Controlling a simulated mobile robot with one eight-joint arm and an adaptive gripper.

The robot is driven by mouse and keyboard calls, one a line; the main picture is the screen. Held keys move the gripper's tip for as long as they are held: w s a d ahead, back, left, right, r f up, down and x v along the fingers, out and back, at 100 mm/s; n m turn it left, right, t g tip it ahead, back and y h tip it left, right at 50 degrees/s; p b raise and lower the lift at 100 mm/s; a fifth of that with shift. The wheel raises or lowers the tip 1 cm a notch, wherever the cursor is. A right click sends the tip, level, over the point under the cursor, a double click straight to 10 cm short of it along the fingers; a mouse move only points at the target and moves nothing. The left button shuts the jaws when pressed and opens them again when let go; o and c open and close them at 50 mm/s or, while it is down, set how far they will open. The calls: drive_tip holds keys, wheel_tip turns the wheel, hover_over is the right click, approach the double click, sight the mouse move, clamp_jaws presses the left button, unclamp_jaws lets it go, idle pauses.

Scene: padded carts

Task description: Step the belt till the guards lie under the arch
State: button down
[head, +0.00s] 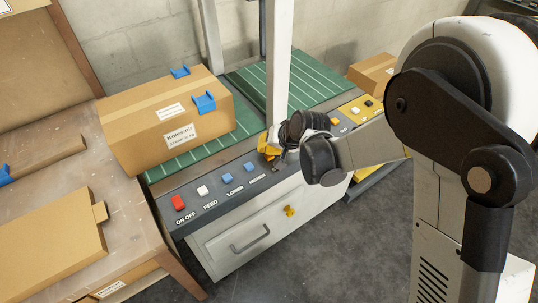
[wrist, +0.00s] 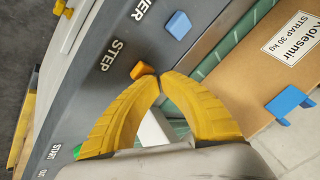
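A brown carton (head: 150,115) sits on the green belt (head: 248,121), left of the white arch post (head: 281,60). Two blue guards, one at the back (head: 180,71) and one at the front (head: 204,102), sit on its upper edges, both left of the arch. The wrist view shows the carton (wrist: 255,85) and one guard (wrist: 289,104). My gripper (head: 268,151) is over the control panel. In the wrist view its yellow fingers (wrist: 160,75) meet at the tips, empty, beside the orange STEP button (wrist: 142,70). Contact with the button cannot be told.
The panel carries a red ON OFF button (head: 179,202), a white FEED button (head: 202,191) and blue buttons (head: 227,180). A green button (wrist: 76,152) is near START. Another carton (head: 371,72) stands beyond the arch. A bench with cardboard (head: 50,245) is at left.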

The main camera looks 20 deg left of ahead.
drive_tip(key=shift+f+b, duration=0.35)
drive_tip(key=shift+f, duration=0.1)
drive_tip(key=shift+r, duration=0.1)
idle(0.5)
drive_tip(key=shift+r+p, duration=0.65)
drive_tip(key=shift+r, duration=0.25)
drive_tip(key=shift+r+p, duration=1.65)
drive_tip(key=shift+r, duration=0.9)
